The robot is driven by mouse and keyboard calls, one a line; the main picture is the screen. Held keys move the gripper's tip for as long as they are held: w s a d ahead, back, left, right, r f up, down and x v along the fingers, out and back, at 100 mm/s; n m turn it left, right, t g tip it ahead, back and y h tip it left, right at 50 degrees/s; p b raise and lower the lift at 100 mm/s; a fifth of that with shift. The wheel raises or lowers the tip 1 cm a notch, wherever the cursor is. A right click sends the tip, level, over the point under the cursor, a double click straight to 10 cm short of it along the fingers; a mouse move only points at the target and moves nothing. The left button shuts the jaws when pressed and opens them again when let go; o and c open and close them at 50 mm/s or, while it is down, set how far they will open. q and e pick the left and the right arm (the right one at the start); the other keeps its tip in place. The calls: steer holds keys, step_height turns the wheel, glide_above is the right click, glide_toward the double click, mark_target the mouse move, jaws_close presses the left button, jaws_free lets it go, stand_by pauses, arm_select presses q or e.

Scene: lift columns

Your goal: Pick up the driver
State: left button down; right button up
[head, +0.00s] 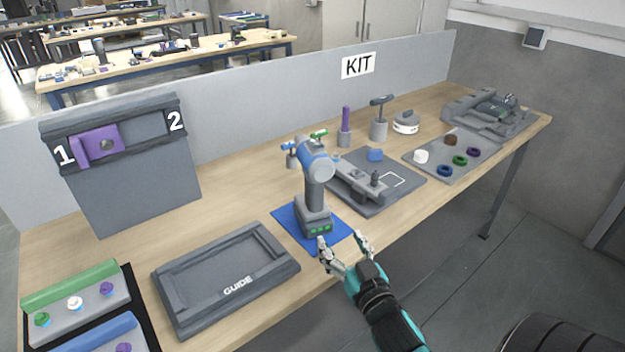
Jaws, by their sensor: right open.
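The driver (314,188) is a grey power tool with a blue-grey head. It stands upright on its battery base, which shows green marks, on a blue mat (285,221) near the table's front edge. My right gripper (343,240) comes in from the lower right, just in front of the driver's base. Its two fingers are spread and hold nothing. The left fingertip is close to the base in the picture; I cannot tell if it touches. My left gripper is not in view.
A grey GUIDE tray (165,289) lies left of the driver. A grey fixture plate (404,187) is close on the right. Behind stand a purple-handled tool (345,122) and a grey hammer-like tool (380,117). A panel (139,190) marked 1 and 2 stands back left.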

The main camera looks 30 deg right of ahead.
mark_target(318, 200)
steer(key=shift+t, duration=0.4)
steer(key=x, duration=0.4)
steer(key=p+x, duration=0.1)
steer(key=x, duration=0.2)
steer(key=r+p+x, duration=0.1)
steer(key=x, duration=0.3)
steer(key=shift+w+d, duration=0.1)
steer(key=shift+w, duration=0.15)
steer(key=shift+w+d+f, duration=0.1)
steer(key=shift+w+f, duration=0.05)
steer(key=shift+w, duration=0.4)
steer(key=p+x, duration=0.1)
steer(key=x, duration=0.3)
steer(key=shift+w+p, duration=0.1)
steer(key=shift+p, duration=0.25)
steer(key=shift+w+d, duration=0.15)
steer(key=shift+w, duration=0.35)
steer(key=shift+s, duration=0.1)
steer(key=shift+c, duration=1.1)
jaws_close()
